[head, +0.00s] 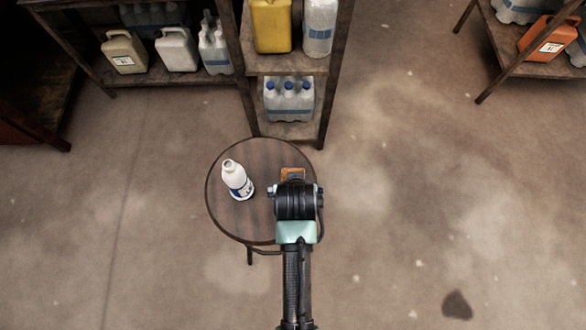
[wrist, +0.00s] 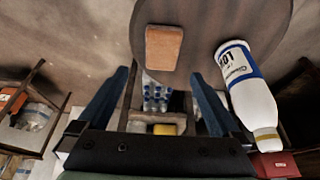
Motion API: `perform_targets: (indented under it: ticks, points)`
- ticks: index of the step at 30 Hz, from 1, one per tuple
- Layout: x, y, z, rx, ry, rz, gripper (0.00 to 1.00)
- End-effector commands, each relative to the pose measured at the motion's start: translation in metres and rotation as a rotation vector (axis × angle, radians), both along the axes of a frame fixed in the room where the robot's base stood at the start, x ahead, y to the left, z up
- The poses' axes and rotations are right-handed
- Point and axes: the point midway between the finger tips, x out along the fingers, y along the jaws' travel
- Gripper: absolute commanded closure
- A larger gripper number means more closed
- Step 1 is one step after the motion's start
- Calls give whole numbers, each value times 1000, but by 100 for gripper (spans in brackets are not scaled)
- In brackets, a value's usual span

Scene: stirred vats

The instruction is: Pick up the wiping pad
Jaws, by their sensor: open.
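The wiping pad (head: 292,173) is a small orange-brown block lying flat on a round dark wooden table. In the head view my arm hides most of it. In the wrist view the whole pad (wrist: 164,48) shows near the table's edge, beyond my fingertips and between their lines. My gripper (wrist: 158,75) is open, its two blue-grey fingers wide apart with nothing between them. In the head view my wrist (head: 297,200) is over the right side of the table, and the fingers are hidden there.
A white bottle with a blue label (head: 237,180) stands on the round table (head: 262,153), left of my wrist; the wrist view shows it (wrist: 245,95) at right. A shelf (head: 285,65) with jugs and bottled water stands behind the table. Open floor lies to the right.

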Motion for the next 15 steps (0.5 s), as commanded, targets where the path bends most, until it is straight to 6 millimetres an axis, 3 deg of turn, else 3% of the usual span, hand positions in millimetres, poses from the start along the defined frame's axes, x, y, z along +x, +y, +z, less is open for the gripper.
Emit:
perform_targets:
  ticks: [6, 15]
  points:
    - [16, 0, -37, 0, -1, 0, 0]
    - [24, 1, -55, 0, -4, 0, 0]
